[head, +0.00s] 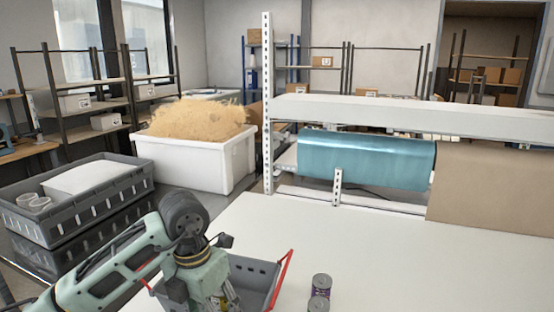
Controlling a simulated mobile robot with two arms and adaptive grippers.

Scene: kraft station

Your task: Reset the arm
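My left arm (120,262) reaches in from the left, and its wrist bends down over a grey basket (262,272) with a red handle (283,272). My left gripper (222,299) is at the bottom edge of the head view, in front of or over the basket. Its fingertips are cut off or hidden, so I cannot tell whether it is open or holds anything. My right arm and gripper are not in view.
Two cans (321,283) stand right of the basket on the white table (400,255), whose right side is clear. Behind it are a white shelf frame (400,116), a blue roll (365,162) and brown paper (490,190). Grey crates (110,205) and a white bin (190,165) stand left.

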